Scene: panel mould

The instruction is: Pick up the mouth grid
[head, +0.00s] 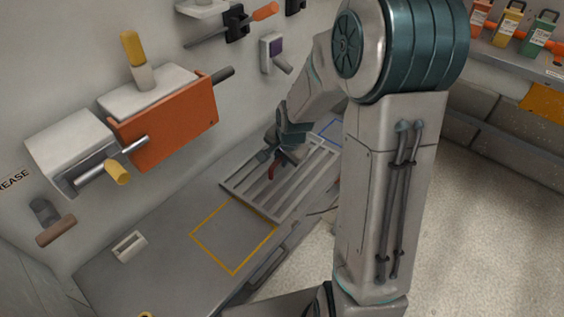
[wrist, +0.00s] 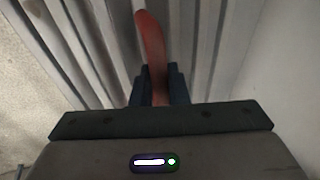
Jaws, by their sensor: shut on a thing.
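A grey slatted grid, which looks like the mouth grid (head: 297,188), lies on or just above the bench beyond the yellow outline. Its long pale slats (wrist: 88,45) fill much of the wrist view. My gripper (head: 277,157) is over the grid's upper left part. In the wrist view its dark jaws (wrist: 153,75) are shut on a red curved piece (wrist: 151,40). The red piece (head: 271,172) also shows just below the jaws in the head view. I cannot tell whether it is part of the grid or a separate thing.
An orange-fronted machine (head: 170,127) juts from the wall. Coloured containers (head: 510,25) stand on a shelf at the upper right.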

